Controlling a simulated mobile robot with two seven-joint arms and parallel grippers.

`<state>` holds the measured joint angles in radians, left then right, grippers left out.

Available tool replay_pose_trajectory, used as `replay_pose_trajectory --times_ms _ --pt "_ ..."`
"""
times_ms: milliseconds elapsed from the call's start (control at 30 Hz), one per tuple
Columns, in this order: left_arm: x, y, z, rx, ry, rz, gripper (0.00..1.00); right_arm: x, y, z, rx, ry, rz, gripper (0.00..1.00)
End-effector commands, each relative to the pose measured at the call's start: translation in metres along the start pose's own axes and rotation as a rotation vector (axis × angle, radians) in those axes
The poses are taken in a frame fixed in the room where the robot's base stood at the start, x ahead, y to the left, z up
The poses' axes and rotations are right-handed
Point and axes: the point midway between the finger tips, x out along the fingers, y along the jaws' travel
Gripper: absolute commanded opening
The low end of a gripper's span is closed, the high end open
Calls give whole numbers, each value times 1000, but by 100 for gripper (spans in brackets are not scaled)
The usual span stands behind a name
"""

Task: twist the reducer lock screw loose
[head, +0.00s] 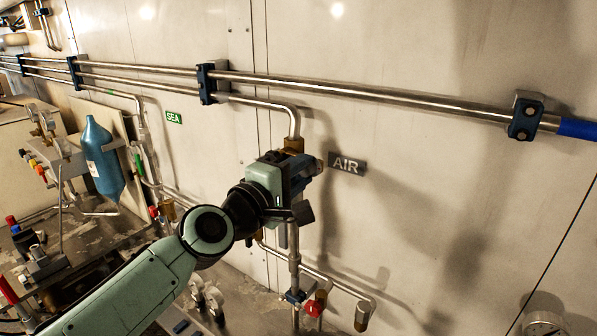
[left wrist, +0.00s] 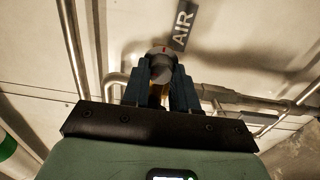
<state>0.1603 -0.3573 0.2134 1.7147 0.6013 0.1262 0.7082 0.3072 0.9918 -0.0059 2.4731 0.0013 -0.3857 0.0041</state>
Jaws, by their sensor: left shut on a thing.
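The reducer (head: 293,145) shows as a brass-coloured fitting at the lower end of a bent pipe, left of the AIR sign. My left gripper (head: 312,168) is at this fitting, and my arm and wrist hide most of it. In the left wrist view the two dark fingers (left wrist: 161,86) are shut on the lock screw (left wrist: 162,64), a round grey knob with a small red mark on its face. The knob's face shows beyond the fingertips. My right gripper is in neither view.
The AIR sign (head: 347,164) is on the wall just right of my gripper. Long pipes (head: 390,96) run above in blue clamps. A red-handled valve (head: 314,308) is below. A blue bottle (head: 104,160) stands at the left.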

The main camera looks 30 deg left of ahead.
Motion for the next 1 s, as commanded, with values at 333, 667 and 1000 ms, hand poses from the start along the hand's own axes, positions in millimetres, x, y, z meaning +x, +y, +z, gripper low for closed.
replay_pose_trajectory --times_ms 333,667,1000 --pt "0 1 0 -3 0 2 53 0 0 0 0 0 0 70" --pt "-2 0 0 -1 0 1 53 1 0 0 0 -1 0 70" --pt "-62 -1 0 0 3 4 53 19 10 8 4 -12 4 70"
